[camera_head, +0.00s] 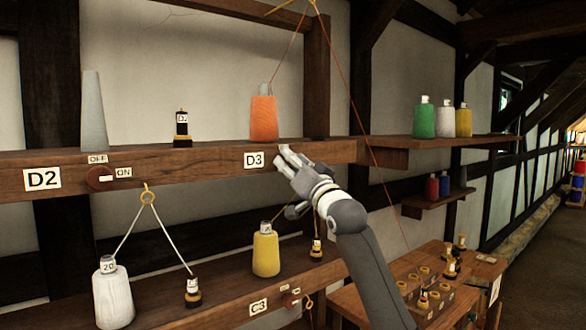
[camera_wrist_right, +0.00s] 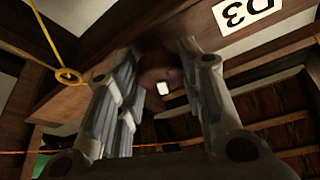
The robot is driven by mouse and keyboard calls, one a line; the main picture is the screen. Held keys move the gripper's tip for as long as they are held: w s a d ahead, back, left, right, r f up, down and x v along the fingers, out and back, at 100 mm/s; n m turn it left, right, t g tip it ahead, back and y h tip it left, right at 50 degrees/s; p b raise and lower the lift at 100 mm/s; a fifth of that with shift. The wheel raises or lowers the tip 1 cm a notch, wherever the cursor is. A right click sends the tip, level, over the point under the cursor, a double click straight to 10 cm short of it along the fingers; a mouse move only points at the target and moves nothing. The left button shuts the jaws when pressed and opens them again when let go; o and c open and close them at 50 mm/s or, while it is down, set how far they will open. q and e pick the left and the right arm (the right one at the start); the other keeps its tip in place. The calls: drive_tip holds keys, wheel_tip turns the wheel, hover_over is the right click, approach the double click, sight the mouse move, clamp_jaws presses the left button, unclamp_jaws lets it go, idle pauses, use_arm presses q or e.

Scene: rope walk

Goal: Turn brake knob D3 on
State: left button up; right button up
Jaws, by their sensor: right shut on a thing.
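The D3 label (camera_head: 253,160) is on the front edge of the upper wooden shelf, below an orange cone of thread (camera_head: 264,118). My right gripper (camera_head: 287,160) is at the shelf edge just right of this label and hides the D3 knob in the head view. In the right wrist view, the round brown knob D3 (camera_wrist_right: 160,72) with a white mark sits between the two fingers, and the D3 label (camera_wrist_right: 248,12) shows at upper right. The gripper is shut on the knob. The knob's OFF and ON marks are not visible. My left gripper is not in view.
Brake knob D2 (camera_head: 100,179) is at left, between OFF and ON plates. A yellow cone (camera_head: 265,250) stands on the lower shelf near my right gripper. An orange thread (camera_head: 352,100) runs down past my right arm.

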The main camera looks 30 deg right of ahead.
drive_tip(key=shift+a+r+m+g+h+p, duration=0.1)
drive_tip(key=shift+m+g+h+p, duration=0.6)
drive_tip(key=shift+m+p, duration=1.35)
drive_tip(key=shift+r+m+g+h+p, duration=0.15)
drive_tip(key=shift+m+g+h+p, duration=0.6)
drive_tip(key=shift+m, duration=2.35)
drive_tip(key=shift+a+r+m+g+h+p, duration=0.1)
drive_tip(key=shift+m+g+h+p, duration=0.25)
drive_tip(key=shift+m+g+p, duration=1.2)
drive_tip(key=shift+m+t, duration=0.6)
drive_tip(key=shift+m, duration=0.5)
drive_tip(key=o, duration=1)
drive_tip(key=shift+d+f, duration=0.1)
drive_tip(key=v, duration=1.2)
